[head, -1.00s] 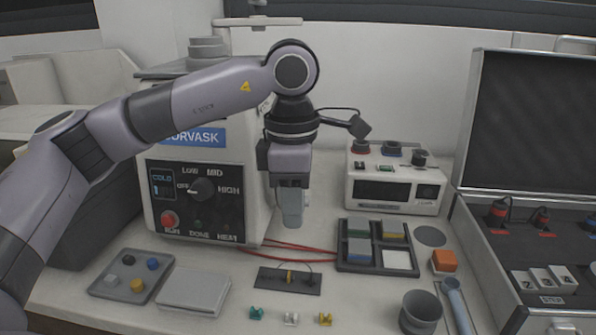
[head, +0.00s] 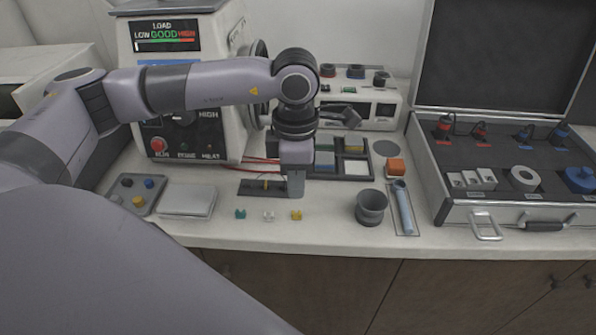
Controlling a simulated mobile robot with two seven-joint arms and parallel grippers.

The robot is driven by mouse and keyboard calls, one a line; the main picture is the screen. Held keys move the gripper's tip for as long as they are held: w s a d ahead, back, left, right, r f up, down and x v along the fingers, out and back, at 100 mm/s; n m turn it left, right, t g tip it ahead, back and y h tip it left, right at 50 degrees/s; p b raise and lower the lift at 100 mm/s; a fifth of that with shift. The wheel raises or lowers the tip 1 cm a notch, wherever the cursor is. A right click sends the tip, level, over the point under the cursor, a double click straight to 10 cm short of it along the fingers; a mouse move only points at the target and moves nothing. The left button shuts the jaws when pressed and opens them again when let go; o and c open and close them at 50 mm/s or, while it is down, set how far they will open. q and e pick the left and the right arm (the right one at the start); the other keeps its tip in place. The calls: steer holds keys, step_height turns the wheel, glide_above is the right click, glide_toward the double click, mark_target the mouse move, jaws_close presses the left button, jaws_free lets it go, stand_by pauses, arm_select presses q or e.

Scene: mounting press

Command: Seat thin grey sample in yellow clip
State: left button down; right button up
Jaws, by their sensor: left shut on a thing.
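The yellow clip (head: 296,215) stands on the bench as the right one of three small clips. The teal clip (head: 240,214) and the white clip (head: 268,216) are to its left. My left gripper (head: 296,190) points down just behind and above the yellow clip in the head view, with a gap of bench showing between them. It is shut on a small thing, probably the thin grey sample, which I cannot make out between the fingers. No grey sample shows seated in the yellow clip. My right gripper is out of view.
A grey cup (head: 371,207) stands to the right, beside a blue-handled tool (head: 403,209). A compartment tray (head: 341,175) lies behind. The bench front near the clips is clear.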

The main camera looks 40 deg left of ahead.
arm_select(q)
step_height(320, 180, down, 4)
steer(key=shift+f+b, duration=0.1)
steer(key=shift+b, duration=1.05)
steer(key=shift+f+b, duration=0.35)
steer(key=shift+b, duration=0.05)
steer(key=shift+b, duration=0.4)
steer(key=shift+f+b, duration=0.65)
steer(key=shift+b, duration=0.2)
stand_by(0.9)
steer(key=c, duration=0.7)
jaws_free()
steer(key=shift+r, duration=0.15)
